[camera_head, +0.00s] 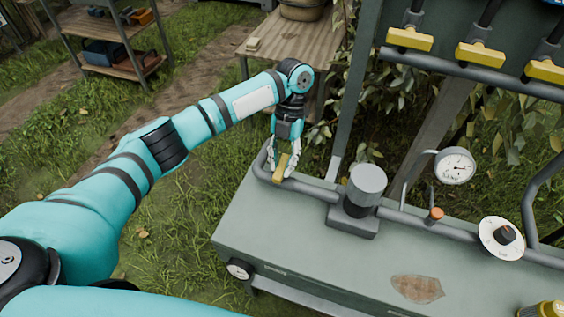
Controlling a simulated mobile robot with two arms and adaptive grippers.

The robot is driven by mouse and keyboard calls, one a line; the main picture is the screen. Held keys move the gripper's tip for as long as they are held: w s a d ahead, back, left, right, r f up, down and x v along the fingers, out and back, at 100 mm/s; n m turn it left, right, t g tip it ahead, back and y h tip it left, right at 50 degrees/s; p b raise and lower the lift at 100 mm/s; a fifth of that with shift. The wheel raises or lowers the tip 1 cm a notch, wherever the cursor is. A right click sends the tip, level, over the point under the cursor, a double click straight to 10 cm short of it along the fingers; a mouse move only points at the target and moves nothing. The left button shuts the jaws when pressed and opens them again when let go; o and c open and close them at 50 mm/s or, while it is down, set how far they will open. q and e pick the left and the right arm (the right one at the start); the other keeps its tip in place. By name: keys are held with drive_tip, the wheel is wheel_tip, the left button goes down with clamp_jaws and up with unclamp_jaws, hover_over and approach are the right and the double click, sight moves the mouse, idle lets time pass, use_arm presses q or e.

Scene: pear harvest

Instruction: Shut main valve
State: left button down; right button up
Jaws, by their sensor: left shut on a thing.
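My left gripper (282,165) reaches down to the left end of the grey pipe on the green-grey bench. Its fingers are shut on a yellow valve handle (280,168), which sits at the bend of the pipe (317,190). The fingers hide part of the handle and the valve body under it, so I cannot tell exactly how far the handle is turned. My right gripper is not in the picture.
The bench (290,235) carries a grey cylinder unit (366,190), a pressure gauge (455,167), an orange knob (435,215) and a white dial (502,237). Several yellow-handled levers (480,54) hang at upper right. A wooden table (290,45) stands behind; a shelf (105,40) stands at upper left.

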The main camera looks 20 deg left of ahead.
use_arm(q)
drive_tip(key=shift+r+m, duration=0.1)
drive_tip(key=shift+m, duration=0.2)
drive_tip(key=c, duration=1.2)
unclamp_jaws()
drive_tip(key=shift+o, duration=0.2)
drive_tip(key=v, duration=1.2)
drive_tip(key=shift+d, duration=0.15)
